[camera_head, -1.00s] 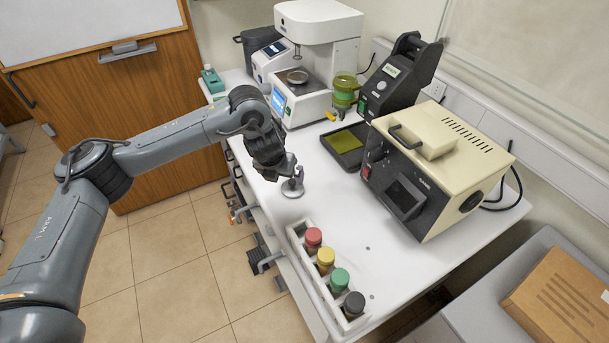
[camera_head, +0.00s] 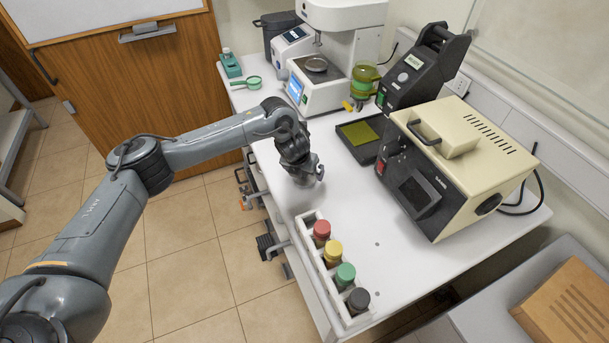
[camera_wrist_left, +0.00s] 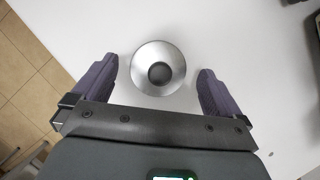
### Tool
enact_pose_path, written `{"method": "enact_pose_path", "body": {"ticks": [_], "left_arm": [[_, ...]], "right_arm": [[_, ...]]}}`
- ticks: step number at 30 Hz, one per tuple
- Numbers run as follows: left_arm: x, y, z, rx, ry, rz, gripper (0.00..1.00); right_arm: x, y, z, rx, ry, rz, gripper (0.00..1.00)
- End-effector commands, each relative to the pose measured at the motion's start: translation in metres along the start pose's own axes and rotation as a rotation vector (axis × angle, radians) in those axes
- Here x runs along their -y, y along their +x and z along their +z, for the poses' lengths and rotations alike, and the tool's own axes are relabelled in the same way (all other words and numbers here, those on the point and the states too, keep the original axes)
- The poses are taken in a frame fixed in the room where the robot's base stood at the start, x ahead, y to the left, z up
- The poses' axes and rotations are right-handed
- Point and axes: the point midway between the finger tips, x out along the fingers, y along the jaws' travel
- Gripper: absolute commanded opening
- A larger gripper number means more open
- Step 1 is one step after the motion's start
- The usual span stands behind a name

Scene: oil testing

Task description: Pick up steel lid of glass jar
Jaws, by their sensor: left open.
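The steel lid (camera_wrist_left: 158,68) is a round, shiny disc with a dark round knob in its middle. It lies on the white table, centred in the left wrist view. My left gripper (camera_wrist_left: 158,72) is open, with one purple-grey finger on each side of the lid and a gap to both. In the head view my left gripper (camera_head: 310,176) points down at the table near its left edge and mostly hides the lid. My right gripper is in neither view.
A white rack (camera_head: 313,262) with several coloured-cap bottles stands in front of the gripper. A beige test box (camera_head: 462,150) and a dark tray (camera_head: 355,146) stand to the right. A green spoon-like tool (camera_head: 247,83) lies behind. The table between rack and box is clear.

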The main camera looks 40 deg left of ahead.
Motion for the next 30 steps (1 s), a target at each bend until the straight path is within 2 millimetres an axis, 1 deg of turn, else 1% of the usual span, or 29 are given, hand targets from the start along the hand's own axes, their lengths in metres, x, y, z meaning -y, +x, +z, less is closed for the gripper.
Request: {"method": "enact_pose_path", "body": {"ticks": [3,6,12,13,23,24,30], "left_arm": [[0.0,0.011,0.0,-0.001,-0.001,0.0,1.0],[0.0,0.016,0.0,0.0,-0.001,0.0,1.0],[0.0,0.017,0.0,0.001,-0.001,0.0,1.0],[0.0,0.017,0.0,0.001,-0.001,0.0,0.98],[0.0,0.016,0.0,0.001,-0.001,0.0,0.48],[0.0,0.016,0.0,0.001,-0.001,0.0,0.46],[0.0,0.016,0.0,0.001,-0.001,0.0,0.46]], "right_arm": [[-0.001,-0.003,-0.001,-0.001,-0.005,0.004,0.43],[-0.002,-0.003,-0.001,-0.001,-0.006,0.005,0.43],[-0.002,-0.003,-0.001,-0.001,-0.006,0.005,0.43],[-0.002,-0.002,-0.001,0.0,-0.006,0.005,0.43],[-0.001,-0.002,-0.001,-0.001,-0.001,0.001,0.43],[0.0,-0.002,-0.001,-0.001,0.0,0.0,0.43],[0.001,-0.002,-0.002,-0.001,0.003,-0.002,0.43]]}}
